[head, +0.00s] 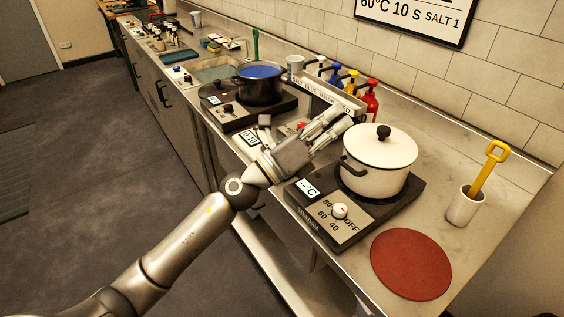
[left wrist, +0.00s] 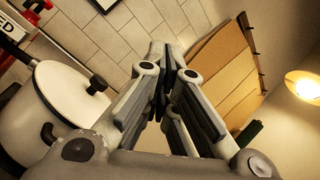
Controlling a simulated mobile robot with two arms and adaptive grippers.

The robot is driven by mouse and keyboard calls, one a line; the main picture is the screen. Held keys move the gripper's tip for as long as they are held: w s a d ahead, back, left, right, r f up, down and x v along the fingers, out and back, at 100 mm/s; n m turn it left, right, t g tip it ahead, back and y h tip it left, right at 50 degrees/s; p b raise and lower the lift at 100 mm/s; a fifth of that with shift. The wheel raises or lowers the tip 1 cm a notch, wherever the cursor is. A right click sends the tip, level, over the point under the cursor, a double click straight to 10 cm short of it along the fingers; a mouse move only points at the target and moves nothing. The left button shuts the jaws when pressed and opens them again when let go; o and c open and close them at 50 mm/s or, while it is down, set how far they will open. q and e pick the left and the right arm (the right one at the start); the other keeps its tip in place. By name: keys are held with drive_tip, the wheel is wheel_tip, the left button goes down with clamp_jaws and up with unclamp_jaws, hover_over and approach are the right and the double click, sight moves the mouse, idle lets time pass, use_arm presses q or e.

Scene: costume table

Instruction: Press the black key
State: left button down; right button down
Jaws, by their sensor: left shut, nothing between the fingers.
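My left gripper (head: 338,120) reaches over the worktop beside the white lidded pot, its fingers pointing to the back right. In the left wrist view its fingers (left wrist: 163,62) come together with nothing between them. A small timer with a lit display (head: 250,138) is on the worktop to the left of my gripper, partly hidden by my arm. I cannot make out a black key with certainty; one on the timer is too small or hidden. My right gripper is in neither view.
The white pot (head: 379,165) stands on a hotplate with a dial (head: 340,211). A pot with blue contents (head: 260,90) stands on another hotplate behind. Pump bottles (head: 370,102) line the wall. A red round mat (head: 411,264) and a white cup with a yellow-handled tool (head: 464,208) are at the right.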

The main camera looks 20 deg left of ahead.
use_arm(q)
drive_tip(key=w+a+f+m+g+y, duration=0.5)
drive_tip(key=w+f+m+g+y, duration=0.25)
drive_tip(key=m, duration=0.65)
drive_tip(key=w+a+f+g+y, duration=0.1)
drive_tip(key=w+a+y, duration=0.1)
drive_tip(key=a, duration=0.6)
drive_tip(key=shift+w+m+y, duration=0.15)
drive_tip(key=shift+m+y, duration=0.25)
drive_tip(key=shift+y, duration=0.35)
drive_tip(key=shift+f, duration=0.25)
wheel_tip(320, 180, down, 9)
drive_tip(key=b, duration=0.5)
drive_tip(key=shift+r, duration=0.2)
drive_tip(key=shift+d, duration=0.1)
